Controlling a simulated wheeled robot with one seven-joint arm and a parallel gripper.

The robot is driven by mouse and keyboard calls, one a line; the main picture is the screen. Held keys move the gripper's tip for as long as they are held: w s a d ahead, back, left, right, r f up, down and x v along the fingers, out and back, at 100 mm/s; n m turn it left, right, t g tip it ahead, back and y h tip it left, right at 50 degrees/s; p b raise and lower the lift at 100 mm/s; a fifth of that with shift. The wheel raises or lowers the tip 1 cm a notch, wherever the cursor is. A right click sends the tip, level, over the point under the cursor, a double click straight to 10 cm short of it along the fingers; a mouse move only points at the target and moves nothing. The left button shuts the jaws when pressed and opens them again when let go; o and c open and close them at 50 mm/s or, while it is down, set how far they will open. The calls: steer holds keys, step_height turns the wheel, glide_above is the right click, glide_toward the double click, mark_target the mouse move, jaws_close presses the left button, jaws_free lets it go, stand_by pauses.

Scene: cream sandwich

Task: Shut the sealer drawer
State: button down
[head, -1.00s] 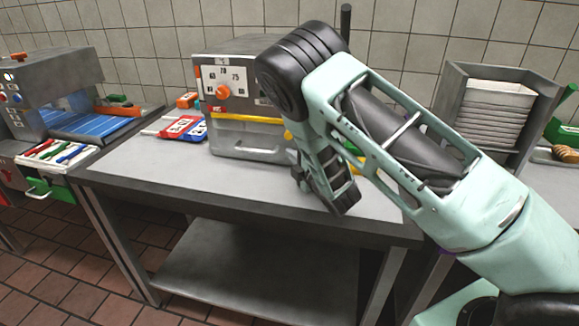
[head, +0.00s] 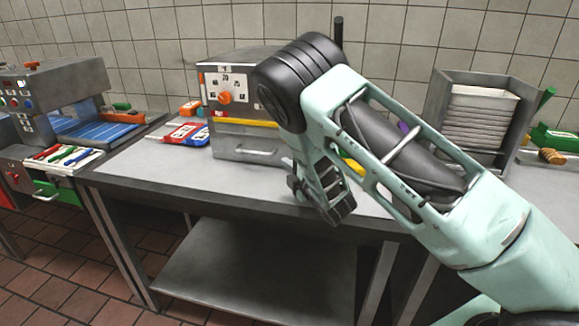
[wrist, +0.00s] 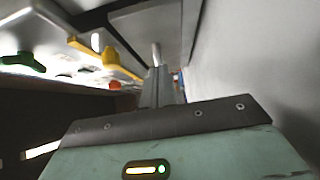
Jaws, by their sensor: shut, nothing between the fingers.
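The grey sealer (head: 226,72) with an orange dial stands at the back of the middle table. Its drawer (head: 238,146) is at the front below a yellow strip, with a pale bar handle. The drawer's right end is behind my arm; it looks close to the body, but I cannot tell if it is fully in. My gripper (wrist: 157,62) shows in the wrist view as narrow metal fingers, shut and empty, below a grey surface. In the head view its fingertips cannot be made out behind my arm, close to the sealer's right front. Contact with the drawer cannot be told.
Red and blue tags (head: 186,134) lie left of the sealer. A machine with a blue bed (head: 95,130) and an open green drawer (head: 57,188) stands at left. A rack of trays (head: 480,115) stands at right. The table's front left is clear.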

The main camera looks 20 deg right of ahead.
steer(key=shift+s+d+f, duration=0.15)
steer(key=shift+s+f, duration=0.05)
steer(key=shift+s, duration=0.2)
steer(key=s, duration=0.2)
steer(key=s+b, duration=0.1)
steer(key=s, duration=0.2)
steer(key=s+d, duration=0.1)
steer(key=s, duration=0.2)
steer(key=shift+r+b, duration=0.1)
steer(key=shift+b, duration=0.3)
steer(key=shift+w+a+m+g+h, duration=0.15)
steer(key=shift+a+m+g+h, duration=0.35)
steer(key=shift+m, duration=0.7)
steer(key=s+a+r+m+g+y+p, duration=0.1)
steer(key=s+a+r+m+g+p, duration=0.1)
steer(key=s+a+m+g, duration=0.95)
steer(key=s+a+r+n+g+h, duration=0.1)
steer(key=s+r+g, duration=0.1)
steer(key=s, duration=0.9)
steer(key=s+a+r+g+h, duration=0.1)
steer(key=s+r+g, duration=0.2)
steer(key=s, duration=0.8)
step_height(320, 180, up, 2)
steer(key=shift+s+a+r+n, duration=0.15)
steer(key=shift+s+a+n, duration=0.05)
steer(key=shift+s+n, duration=0.2)
